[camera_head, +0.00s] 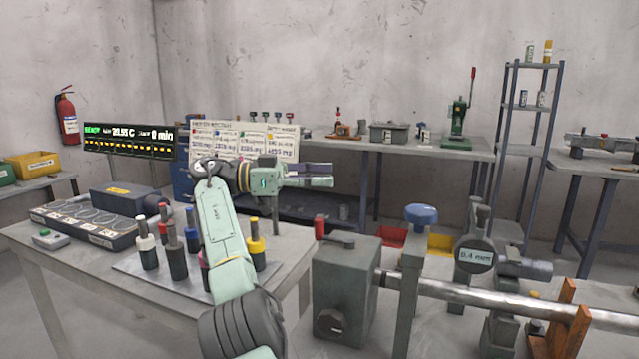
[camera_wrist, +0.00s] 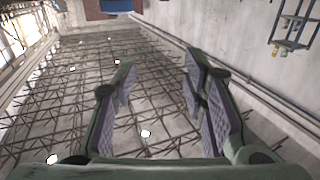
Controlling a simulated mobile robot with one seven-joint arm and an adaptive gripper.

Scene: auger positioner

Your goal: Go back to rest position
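My gripper (camera_head: 318,176) is raised over the table in the head view and points to the right. Its fingers are apart with nothing between them. In the wrist view the two padded fingers of my gripper (camera_wrist: 160,95) stand wide apart, with only ceiling beams and wall behind them. My arm rises from the bottom of the head view and bends at the wrist, in front of the display panels. It hides part of the table and some of the bottles.
Several dark bottles with coloured tops (camera_head: 257,245) stand on a plate on the left table (camera_head: 60,262). A flat control unit (camera_head: 83,222) lies behind them. A grey clamp block (camera_head: 345,290) with a long metal shaft (camera_head: 480,296) and a gauge (camera_head: 474,254) fills the right front.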

